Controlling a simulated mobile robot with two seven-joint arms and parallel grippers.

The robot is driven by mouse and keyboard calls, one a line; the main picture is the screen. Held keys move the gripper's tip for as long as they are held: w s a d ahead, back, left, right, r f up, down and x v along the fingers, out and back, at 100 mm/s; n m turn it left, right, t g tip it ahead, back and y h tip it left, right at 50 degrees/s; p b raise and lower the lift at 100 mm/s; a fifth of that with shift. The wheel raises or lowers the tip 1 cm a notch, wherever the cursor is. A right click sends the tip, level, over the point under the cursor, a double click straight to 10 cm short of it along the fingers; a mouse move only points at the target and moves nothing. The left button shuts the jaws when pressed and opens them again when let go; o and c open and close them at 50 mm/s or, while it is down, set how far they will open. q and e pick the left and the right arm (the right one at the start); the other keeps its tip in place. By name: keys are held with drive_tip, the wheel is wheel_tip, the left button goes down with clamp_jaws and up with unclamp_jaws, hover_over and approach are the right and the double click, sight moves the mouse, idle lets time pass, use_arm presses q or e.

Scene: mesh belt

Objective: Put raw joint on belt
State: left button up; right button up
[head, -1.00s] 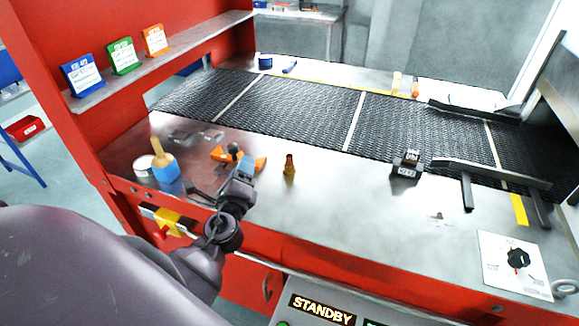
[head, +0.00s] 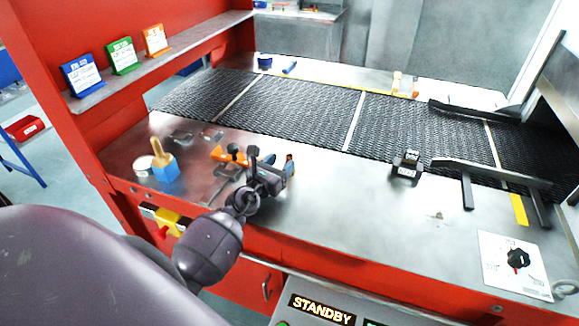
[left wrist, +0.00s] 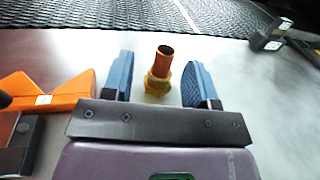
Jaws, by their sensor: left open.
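The raw joint, a copper tube in a brass hex nut (left wrist: 159,72), stands upright on the steel table. In the left wrist view it lies between the two blue fingers of my left gripper (left wrist: 160,82), with gaps on both sides. In the head view the joint (head: 290,163) is mostly hidden behind the gripper (head: 278,166). My left gripper is open and low at the table. The black mesh belt (head: 300,110) runs across behind the joint, empty where it shows. My right gripper is not in view.
An orange clamp-like tool (head: 228,155) lies left of the gripper. A blue pot with a brush (head: 166,172) and a tin (head: 143,166) stand further left. A small black block (head: 406,166) sits right, near guide rails (head: 490,172). The table between joint and block is clear.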

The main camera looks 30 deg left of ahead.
sight(287, 158)
use_arm(q)
drive_tip(key=shift+w+d, duration=0.15)
drive_tip(key=shift+w, duration=2.8)
drive_tip(key=shift+c, duration=0.3)
clamp_jaws()
